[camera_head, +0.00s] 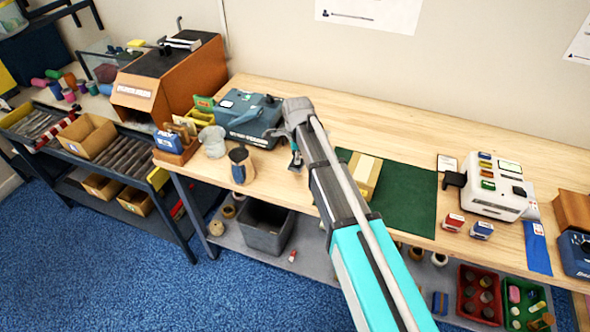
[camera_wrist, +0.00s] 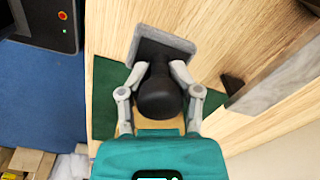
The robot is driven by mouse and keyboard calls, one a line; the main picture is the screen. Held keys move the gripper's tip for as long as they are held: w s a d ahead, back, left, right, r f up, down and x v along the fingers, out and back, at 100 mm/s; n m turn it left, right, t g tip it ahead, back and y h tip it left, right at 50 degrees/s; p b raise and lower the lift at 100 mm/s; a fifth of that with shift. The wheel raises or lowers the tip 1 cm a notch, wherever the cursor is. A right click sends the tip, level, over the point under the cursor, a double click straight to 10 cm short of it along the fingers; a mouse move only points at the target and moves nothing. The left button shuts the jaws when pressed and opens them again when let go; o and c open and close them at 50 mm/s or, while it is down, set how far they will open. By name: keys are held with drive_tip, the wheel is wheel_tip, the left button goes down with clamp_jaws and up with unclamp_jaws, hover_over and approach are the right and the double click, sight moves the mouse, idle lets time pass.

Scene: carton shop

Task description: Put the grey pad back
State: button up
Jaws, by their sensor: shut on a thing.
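The grey pad (camera_wrist: 163,48) shows in the wrist view as a dark grey square plate with a rounded black handle (camera_wrist: 160,100). My gripper (camera_wrist: 160,76) is shut on this handle, one finger on each side. In the head view my gripper (camera_head: 295,150) is over the wooden bench, left of the green mat (camera_head: 410,205). The held pad is small there and partly hidden by the fingers and arm. I cannot tell whether it touches the bench.
A tan carton (camera_head: 364,178) lies on the mat, partly behind my arm. A grey-blue machine (camera_head: 245,118) and a dark jug (camera_head: 241,166) stand left of my gripper. A white device (camera_head: 492,190) stands at the right. Bare bench shows behind the mat.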

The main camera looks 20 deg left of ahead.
sight(295, 165)
drive_tip(key=shift+w+a+f+b, duration=0.3)
drive_tip(key=shift+w+f+b, duration=0.2)
drive_tip(key=shift+f, duration=0.15)
drive_tip(key=shift+w+a+f+b, duration=0.25)
drive_tip(key=shift+w+f+b, duration=0.2)
drive_tip(key=shift+f, duration=0.2)
drive_tip(key=shift+w+a+f+b, duration=0.25)
drive_tip(key=shift+w+f+b, duration=0.15)
drive_tip(key=shift+f+b, duration=0.3)
drive_tip(key=shift+s+f+b, duration=0.1)
drive_tip(key=shift+f+b, duration=1.2)
drive_tip(key=shift+f, duration=0.15)
drive_tip(key=o, duration=1.1)
drive_tip(key=shift+r, duration=0.25)
wheel_tip(295, 165, up, 12)
drive_tip(key=p, duration=1.2)
